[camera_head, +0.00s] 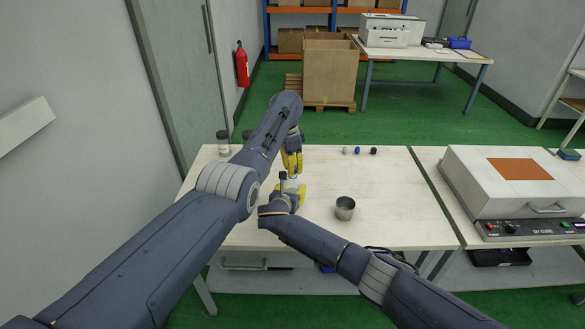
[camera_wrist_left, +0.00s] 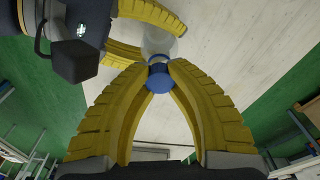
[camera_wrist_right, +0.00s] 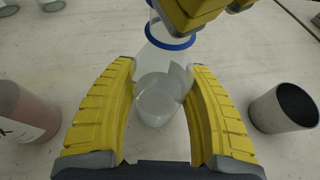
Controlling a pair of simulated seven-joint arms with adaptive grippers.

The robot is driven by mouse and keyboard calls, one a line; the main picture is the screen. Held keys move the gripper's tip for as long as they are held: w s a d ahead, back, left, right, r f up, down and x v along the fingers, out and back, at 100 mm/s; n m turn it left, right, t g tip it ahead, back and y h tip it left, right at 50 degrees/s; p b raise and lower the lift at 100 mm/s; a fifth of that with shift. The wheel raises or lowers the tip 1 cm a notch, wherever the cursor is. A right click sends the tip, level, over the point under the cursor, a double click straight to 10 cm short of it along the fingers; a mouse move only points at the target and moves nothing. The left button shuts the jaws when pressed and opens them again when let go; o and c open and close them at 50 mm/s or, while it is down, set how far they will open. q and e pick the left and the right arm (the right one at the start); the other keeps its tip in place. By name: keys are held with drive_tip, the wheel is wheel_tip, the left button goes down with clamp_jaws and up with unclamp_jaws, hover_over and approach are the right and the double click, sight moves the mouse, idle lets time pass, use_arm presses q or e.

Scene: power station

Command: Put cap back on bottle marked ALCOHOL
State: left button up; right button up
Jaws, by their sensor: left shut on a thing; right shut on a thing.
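My left gripper (camera_head: 292,166) is shut on a small blue cap (camera_wrist_left: 160,78), held between its yellow fingertips. My right gripper (camera_head: 290,192) is just below it, shut around a clear bottle (camera_wrist_right: 158,98). The bottle has a blue ring (camera_wrist_right: 174,40) at its neck and some clear liquid low inside. The left gripper's fingers (camera_wrist_right: 195,10) are over the bottle's top in the right wrist view and hide its mouth. In the left wrist view the bottle (camera_wrist_left: 163,44) is close beyond the cap; I cannot tell whether they touch. No ALCOHOL marking is readable on it.
A metal cup (camera_head: 345,208) stands right of the grippers. A labelled bottle with reddish content (camera_wrist_right: 22,115) is on the other side. Three small caps or stoppers (camera_head: 357,150) lie at the table's back. A dark-lidded jar (camera_head: 223,143) stands at the back left. The table's right part is clear.

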use_arm(q)
drive_tip(key=shift+f, duration=0.55)
use_arm(e)
clamp_jaws()
use_arm(q)
drive_tip(key=shift+m, duration=1.7)
use_arm(e)
drive_tip(key=shift+f, duration=0.1)
use_arm(q)
drive_tip(key=o, duration=0.7)
drive_tip(key=shift+c, duration=0.2)
drive_tip(key=shift+r, duration=2.25)
